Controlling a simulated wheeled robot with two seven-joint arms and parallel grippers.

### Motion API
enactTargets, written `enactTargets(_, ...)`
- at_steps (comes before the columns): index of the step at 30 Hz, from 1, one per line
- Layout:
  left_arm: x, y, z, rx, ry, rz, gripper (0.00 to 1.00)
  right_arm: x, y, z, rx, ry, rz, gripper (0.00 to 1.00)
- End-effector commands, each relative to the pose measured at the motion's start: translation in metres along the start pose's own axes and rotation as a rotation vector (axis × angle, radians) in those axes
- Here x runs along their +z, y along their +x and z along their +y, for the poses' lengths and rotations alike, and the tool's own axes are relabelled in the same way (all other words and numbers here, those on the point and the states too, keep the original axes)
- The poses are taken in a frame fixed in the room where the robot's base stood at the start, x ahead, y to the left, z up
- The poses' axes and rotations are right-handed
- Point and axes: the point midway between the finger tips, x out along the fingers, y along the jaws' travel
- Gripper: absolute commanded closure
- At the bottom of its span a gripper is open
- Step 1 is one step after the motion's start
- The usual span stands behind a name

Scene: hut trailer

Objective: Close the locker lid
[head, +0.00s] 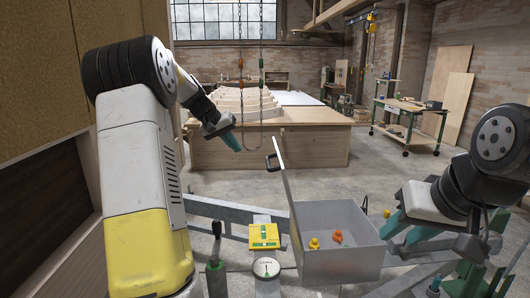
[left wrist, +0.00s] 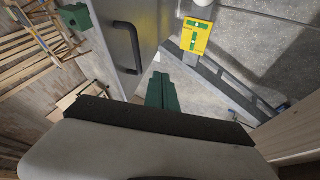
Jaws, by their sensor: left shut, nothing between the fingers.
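The locker is a grey open-topped box (head: 342,263) at the lower middle of the head view. Its lid (head: 287,195) stands up nearly vertical on the box's left side. A black handle (head: 271,162) sits near the lid's top edge. In the left wrist view, the lid's face (left wrist: 152,18) and handle (left wrist: 128,47) lie beyond the fingers. My left gripper (head: 238,146) is shut and empty, left of and slightly above the handle, apart from it. Its green fingers show in the left wrist view (left wrist: 162,92). My right gripper (head: 393,238) is open at the box's right side.
Small yellow and orange items (head: 336,236) lie inside the box. A yellow device (head: 263,236) and a round white gauge (head: 266,267) are left of the box on a grey frame. A wooden workbench (head: 300,140) stands behind; a green-legged cart (head: 410,108) is farther right.

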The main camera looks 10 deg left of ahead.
Motion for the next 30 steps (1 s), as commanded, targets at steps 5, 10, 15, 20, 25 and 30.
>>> enactTargets(5,0.001,0.03,0.001,0.002,0.001,-0.004,1.0,0.0,0.0,0.0,0.0,0.0,0.0,0.64)
enactTargets(10,0.002,0.068,0.001,0.001,0.001,-0.005,1.0,0.0,0.0,0.0,0.0,0.0,0.0,0.64)
enactTargets(15,0.001,0.098,0.007,0.001,0.004,-0.002,1.0,0.0,0.0,0.0,0.0,0.0,0.0,0.64)
enactTargets(20,0.0,0.106,0.028,0.001,0.005,-0.002,1.0,0.0,0.0,0.0,0.0,0.0,0.0,0.64)
enactTargets(25,0.0,0.11,0.036,0.0,0.002,-0.001,1.0,0.0,0.0,0.0,0.0,0.0,0.0,0.64)
enactTargets(30,0.0,0.111,0.037,-0.001,0.002,0.0,1.0,0.0,0.0,0.0,0.0,0.0,0.0,0.64)
